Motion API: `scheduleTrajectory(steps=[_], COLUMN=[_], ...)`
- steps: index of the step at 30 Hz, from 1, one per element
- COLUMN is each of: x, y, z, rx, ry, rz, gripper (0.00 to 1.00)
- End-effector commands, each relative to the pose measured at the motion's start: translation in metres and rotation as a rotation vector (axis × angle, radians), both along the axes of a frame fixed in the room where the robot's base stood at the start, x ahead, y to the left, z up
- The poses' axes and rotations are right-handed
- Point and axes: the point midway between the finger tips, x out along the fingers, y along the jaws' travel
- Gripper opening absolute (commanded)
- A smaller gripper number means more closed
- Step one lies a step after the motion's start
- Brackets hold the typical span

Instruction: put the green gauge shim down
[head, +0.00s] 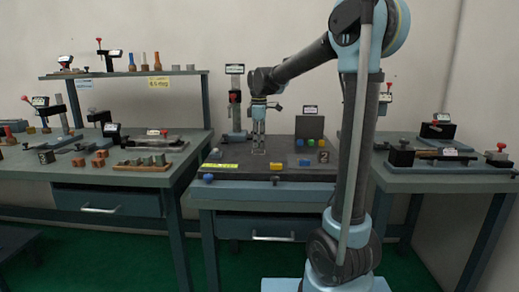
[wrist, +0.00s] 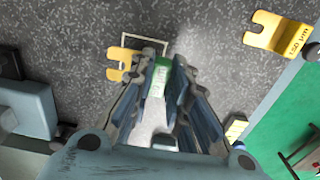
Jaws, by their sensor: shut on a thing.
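My gripper (wrist: 164,84) is shut on the green gauge shim (wrist: 160,72) in the wrist view. The shim shows as a narrow green and pale strip between the fingers, and much of it is hidden by them. Beyond the fingertips, a white outlined square (wrist: 148,37) is marked on the grey speckled surface. In the head view my gripper (head: 258,150) points down over the dark top of the middle bench (head: 240,188). The shim is too small to make out there. I cannot tell whether it touches the surface.
A yellow notched shim (wrist: 121,65) lies by the outlined square's left side. Another yellow shim, marked 150 µm (wrist: 277,34), lies at upper right near the bench edge. In the head view, small coloured pieces (head: 304,162) lie right of the gripper, and a dark upright panel (head: 309,127) stands behind.

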Motion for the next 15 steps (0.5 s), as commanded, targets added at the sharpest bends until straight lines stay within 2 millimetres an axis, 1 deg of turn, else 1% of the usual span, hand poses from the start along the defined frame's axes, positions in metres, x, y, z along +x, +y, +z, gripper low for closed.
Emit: scheduleTrajectory(steps=[3,6,15], x=[0.000,0.000,0.000], y=[0.000,0.000,0.000], z=[-0.017,-0.027,-0.029], rx=[0.000,0.000,0.000], ry=[0.000,0.000,0.000], rz=[0.000,0.000,0.000], gripper=[0.00,0.00,0.00])
